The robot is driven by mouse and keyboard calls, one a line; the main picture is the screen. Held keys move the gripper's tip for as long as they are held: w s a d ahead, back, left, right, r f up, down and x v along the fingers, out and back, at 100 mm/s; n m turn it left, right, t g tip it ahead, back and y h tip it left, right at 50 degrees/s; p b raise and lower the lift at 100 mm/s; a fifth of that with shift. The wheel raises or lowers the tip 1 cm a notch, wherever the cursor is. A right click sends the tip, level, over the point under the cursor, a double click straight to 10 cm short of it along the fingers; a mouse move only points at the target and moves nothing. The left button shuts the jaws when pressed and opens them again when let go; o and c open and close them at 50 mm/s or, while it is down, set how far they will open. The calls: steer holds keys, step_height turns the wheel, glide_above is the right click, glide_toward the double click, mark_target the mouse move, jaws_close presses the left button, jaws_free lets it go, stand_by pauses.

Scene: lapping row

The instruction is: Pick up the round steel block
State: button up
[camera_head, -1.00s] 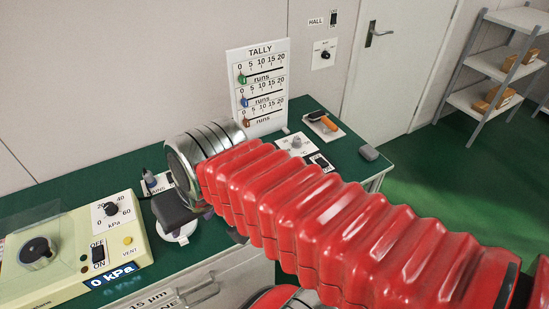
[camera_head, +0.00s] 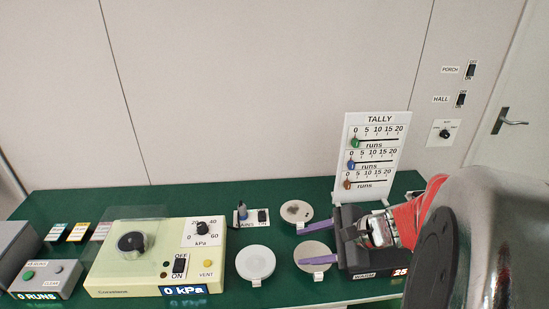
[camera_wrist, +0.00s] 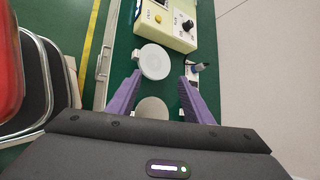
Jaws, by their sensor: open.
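A dark, round, knob-topped piece (camera_head: 132,241) sits under a clear cover on the cream machine (camera_head: 110,283); I cannot tell whether it is the round steel block. No other piece is clearly that block. My gripper (camera_head: 320,241) is open, with two purple fingers pointing left over the bench at the right of the machine. In the wrist view, the gripper (camera_wrist: 160,78) shows nothing held between its fingers. A white disc (camera_head: 255,262) lies beyond the fingertips and also shows in the wrist view (camera_wrist: 154,62). A grey disc (camera_head: 312,249) lies partly under the near finger.
Another grey disc (camera_head: 294,212) with a dark spot lies behind. The tally board (camera_head: 372,160) stands behind my gripper. A grey counter box (camera_head: 45,276) is at the left.

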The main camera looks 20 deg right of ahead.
steer(key=s+d+f+m+t+h, duration=0.1)
steer(key=s+d+m+t+h, duration=0.1)
steer(key=d+m, duration=0.3)
steer(key=s+d+f+m+t+h, duration=0.1)
steer(key=d+m, duration=0.5)
steer(key=d, duration=0.6)
steer(key=s+d+f+m+t+h, duration=0.2)
steer(key=d+f+m+t+h, duration=0.1)
steer(key=d+m, duration=0.3)
steer(key=d+h, duration=0.1)
steer(key=d, duration=0.1)
steer(key=shift+s+d+f, duration=0.15)
steer(key=shift+s+d, duration=0.2)
steer(key=shift+d, duration=0.05)
steer(key=shift+x, duration=4.3)
steer(key=shift+d, duration=0.1)
steer(key=shift+w, duration=0.15)
steer(key=shift+x, duration=2.5)
